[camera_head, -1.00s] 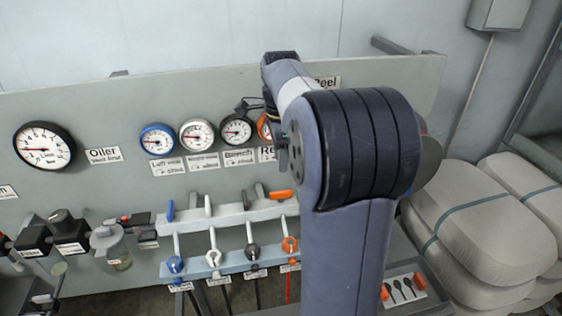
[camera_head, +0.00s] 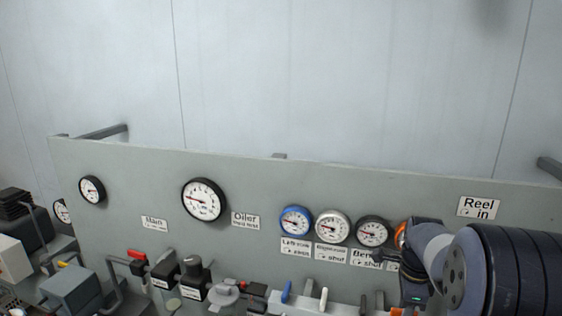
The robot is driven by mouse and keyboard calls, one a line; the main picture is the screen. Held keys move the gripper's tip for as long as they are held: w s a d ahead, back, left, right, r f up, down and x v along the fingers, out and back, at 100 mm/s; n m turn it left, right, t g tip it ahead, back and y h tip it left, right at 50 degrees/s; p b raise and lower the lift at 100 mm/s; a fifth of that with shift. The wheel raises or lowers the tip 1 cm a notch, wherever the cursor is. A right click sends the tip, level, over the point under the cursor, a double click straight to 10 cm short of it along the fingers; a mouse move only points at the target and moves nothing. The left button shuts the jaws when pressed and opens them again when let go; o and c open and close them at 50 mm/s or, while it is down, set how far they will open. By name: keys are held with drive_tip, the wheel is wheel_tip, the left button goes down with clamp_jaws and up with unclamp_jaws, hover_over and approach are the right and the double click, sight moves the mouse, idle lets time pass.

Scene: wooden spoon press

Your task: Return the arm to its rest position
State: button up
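My arm (camera_head: 492,268) fills the lower right of the head view, in front of the grey panel. Its large dark joint is cut off by the bottom and right edges. A lighter link runs left from it toward the gauges. A small dark part (camera_head: 378,258) at the far end may belong to my gripper. It overlaps the labels below the gauges. The fingers cannot be made out, and no held object is visible.
The grey panel (camera_head: 120,185) carries several gauges, including the Oiler gauge (camera_head: 204,200) and a blue-rimmed gauge (camera_head: 296,221). Valve handles, such as a blue lever (camera_head: 287,291), stick out below. A Reel in label (camera_head: 479,207) is above my arm. The upper wall is clear.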

idle(0.3)
drive_tip(key=shift+r, duration=0.25)
wheel_tip(320, 180, up, 10)
drive_tip(key=b, duration=0.1)
wheel_tip(320, 180, down, 11)
drive_tip(key=shift+r+p, duration=0.15)
drive_tip(key=shift+p, duration=0.4)
drive_tip(key=shift+n, duration=0.4)
drive_tip(key=n+b, duration=0.1)
drive_tip(key=n, duration=0.3)
drive_tip(key=shift+r, duration=0.1)
drive_tip(key=n, duration=0.5)
drive_tip(key=shift+b, duration=0.3)
